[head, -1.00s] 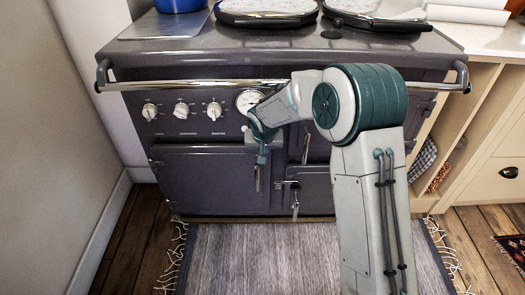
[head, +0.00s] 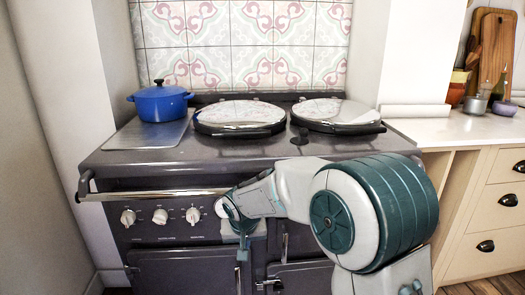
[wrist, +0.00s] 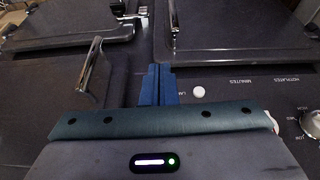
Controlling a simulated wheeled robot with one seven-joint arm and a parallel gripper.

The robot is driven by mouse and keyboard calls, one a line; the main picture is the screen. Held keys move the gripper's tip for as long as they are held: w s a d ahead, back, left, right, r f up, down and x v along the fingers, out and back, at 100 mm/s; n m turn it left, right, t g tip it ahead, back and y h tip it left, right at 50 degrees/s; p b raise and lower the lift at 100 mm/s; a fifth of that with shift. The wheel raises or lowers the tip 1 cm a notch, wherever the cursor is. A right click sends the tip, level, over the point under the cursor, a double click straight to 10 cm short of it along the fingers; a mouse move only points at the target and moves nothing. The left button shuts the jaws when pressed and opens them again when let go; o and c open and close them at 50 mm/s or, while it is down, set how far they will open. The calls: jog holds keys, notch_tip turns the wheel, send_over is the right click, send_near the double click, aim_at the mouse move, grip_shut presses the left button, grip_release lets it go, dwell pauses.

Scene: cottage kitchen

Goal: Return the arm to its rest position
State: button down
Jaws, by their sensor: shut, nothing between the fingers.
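My gripper (head: 243,251) hangs at the end of my bent arm, in front of the stove's upper left door in the head view. In the wrist view its two blue fingers (wrist: 158,84) are together, with nothing between them. My arm reaches in from the lower right, with its large green and white joint in front of the stove's right side. The grey range stove (head: 180,255) stands ahead, with knobs on its left front panel.
A chrome rail (head: 150,195) runs along the stove's front edge, close to my arm. A blue pot (head: 161,104) and two round lids (head: 240,115) sit on top. Drawers (head: 490,210) stand to the right. A door handle (wrist: 90,70) shows near the fingers in the wrist view.

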jog(key=s+d+r+p, duration=0.4)
jog(key=d+r, duration=0.1)
jog(key=r, duration=0.2)
jog(key=s+d+r+m+h+p, duration=0.1)
jog(key=s+d+r+p, duration=0.35)
jog(key=r, duration=0.35)
jog(key=s+d+r+p, duration=0.3)
jog(key=d+r+p, duration=0.2)
jog(key=r, duration=0.2)
jog(key=s+d+r+p, duration=0.3)
jog(key=s+r+p, duration=0.2)
jog(key=s, duration=0.2)
jog(key=s+d+r+g+p, duration=0.1)
jog(key=s+d+r+p, duration=0.2)
jog(key=s+r+p, duration=0.2)
jog(key=shift+s+d+m+y, duration=0.3)
jog(key=shift+s+d+m, duration=0.1)
jog(key=shift+s, duration=0.6)
jog(key=shift+r, duration=0.1)
